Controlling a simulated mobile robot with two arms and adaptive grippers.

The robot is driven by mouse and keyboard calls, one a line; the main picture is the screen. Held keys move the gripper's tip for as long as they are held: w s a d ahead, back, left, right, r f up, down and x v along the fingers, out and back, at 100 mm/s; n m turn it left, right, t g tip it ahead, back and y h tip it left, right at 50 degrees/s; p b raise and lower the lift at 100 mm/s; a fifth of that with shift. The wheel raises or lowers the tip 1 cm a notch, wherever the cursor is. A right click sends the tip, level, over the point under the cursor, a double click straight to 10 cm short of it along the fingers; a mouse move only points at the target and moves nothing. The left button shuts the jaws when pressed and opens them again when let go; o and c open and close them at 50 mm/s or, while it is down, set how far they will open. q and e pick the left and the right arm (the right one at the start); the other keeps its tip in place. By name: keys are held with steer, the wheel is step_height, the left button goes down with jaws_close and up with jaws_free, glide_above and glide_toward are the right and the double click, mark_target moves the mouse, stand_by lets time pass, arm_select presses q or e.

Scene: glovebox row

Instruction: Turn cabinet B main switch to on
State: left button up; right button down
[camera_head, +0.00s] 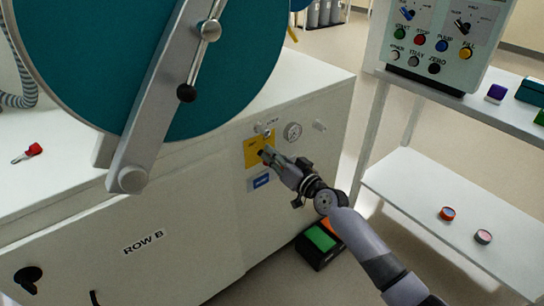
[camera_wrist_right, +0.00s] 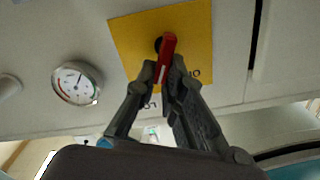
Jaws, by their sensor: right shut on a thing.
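The main switch is a red handle (camera_wrist_right: 166,52) on a yellow plate (camera_wrist_right: 135,35) in the right wrist view. In the head view my right gripper (camera_head: 266,155) reaches the plate from the lower right and hides most of the handle. Lettering on the plate is partly hidden. My left gripper is out of view.
A round gauge (camera_head: 292,131) sits beside the plate, and a blue label (camera_head: 261,181) below it. A large teal round door (camera_head: 150,60) stands above the cabinet. A button panel (camera_head: 437,45) and white shelves (camera_head: 450,215) are at right. A green-and-orange box (camera_head: 320,239) stands on the floor.

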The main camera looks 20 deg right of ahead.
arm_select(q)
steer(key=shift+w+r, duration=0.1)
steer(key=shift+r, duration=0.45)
arm_select(e)
steer(key=shift+d+m, duration=0.1)
steer(key=shift+m, duration=0.5)
steer(key=c, duration=1.7)
jaws_free()
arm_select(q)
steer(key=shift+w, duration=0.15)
arm_select(e)
steer(key=v, duration=1.2)
